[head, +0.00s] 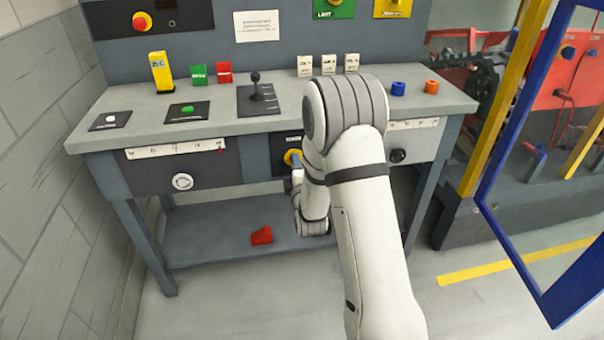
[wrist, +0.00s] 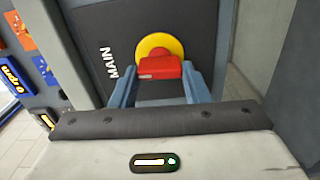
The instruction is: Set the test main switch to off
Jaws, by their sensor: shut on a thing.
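The main switch has a red handle (wrist: 160,67) on a round yellow plate (wrist: 153,43), set in a dark panel marked MAIN (wrist: 109,63) in the wrist view. The lettering runs sideways there. My gripper (wrist: 161,72) has its two blue fingers on either side of the red handle and is shut on it. In the head view the yellow plate (head: 290,157) shows on the bench front, partly hidden by my gripper (head: 296,160). The red handle is hidden there, and I see no on or off marking.
The grey bench (head: 214,124) carries a black lever (head: 256,88), a green button (head: 187,109) and several coloured blocks. A red piece (head: 262,236) lies on the lower shelf. A blue frame (head: 520,160) stands at the right. Floor in front is clear.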

